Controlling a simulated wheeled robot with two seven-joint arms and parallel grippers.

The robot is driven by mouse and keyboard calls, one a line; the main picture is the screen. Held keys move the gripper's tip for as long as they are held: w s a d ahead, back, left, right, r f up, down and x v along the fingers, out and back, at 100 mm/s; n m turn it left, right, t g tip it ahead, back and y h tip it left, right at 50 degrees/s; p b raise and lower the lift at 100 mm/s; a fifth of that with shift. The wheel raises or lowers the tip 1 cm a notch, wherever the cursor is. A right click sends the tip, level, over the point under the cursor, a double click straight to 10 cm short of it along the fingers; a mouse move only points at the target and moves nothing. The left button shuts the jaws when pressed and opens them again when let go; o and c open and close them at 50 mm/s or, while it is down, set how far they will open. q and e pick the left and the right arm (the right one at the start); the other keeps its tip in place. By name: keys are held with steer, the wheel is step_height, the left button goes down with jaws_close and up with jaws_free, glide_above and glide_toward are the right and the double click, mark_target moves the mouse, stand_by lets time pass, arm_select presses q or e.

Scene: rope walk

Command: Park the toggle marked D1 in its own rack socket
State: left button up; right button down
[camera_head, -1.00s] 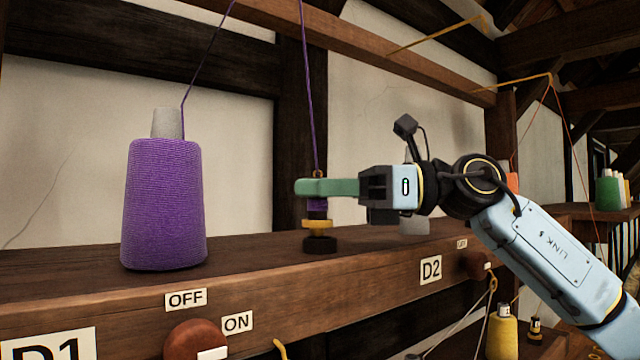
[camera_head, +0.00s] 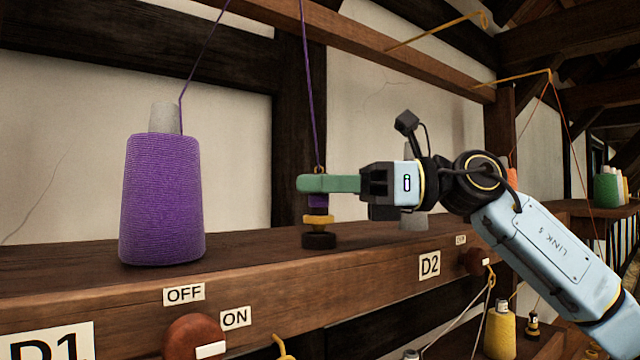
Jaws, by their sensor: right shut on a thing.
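The toggle (camera_head: 318,221), with a purple band, a yellow ring and a black foot, stands upright below a purple thread. My right gripper (camera_head: 329,184), with green fingers, is shut on its upper part and comes in from the right. The fingers hide part of the toggle. Its black foot is at the level of the shelf top; I cannot tell whether it touches. No mark is readable on the toggle. The D1 plate (camera_head: 52,343) is at the lower left, partly cut off. I cannot make out a rack socket. My left gripper is not in view.
A large purple yarn cone (camera_head: 162,200) stands on the wooden shelf (camera_head: 260,262) to the left. A red-brown knob (camera_head: 194,338) sits below, by OFF and ON labels. The D2 plate (camera_head: 429,265) is right. The shelf between cone and toggle is clear.

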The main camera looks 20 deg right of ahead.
steer(key=shift+f+b, duration=0.55)
steer(key=shift+f, duration=0.1)
stand_by(0.6)
steer(key=c, duration=1.5)
jaws_free()
steer(key=shift+c, duration=0.2)
steer(key=shift+d, duration=0.1)
steer(key=shift+b+v, duration=0.55)
steer(key=shift+v, duration=2.05)
steer(key=v, duration=0.5)
steer(key=shift+s+d+b, duration=0.2)
steer(key=shift+d+b, duration=0.1)
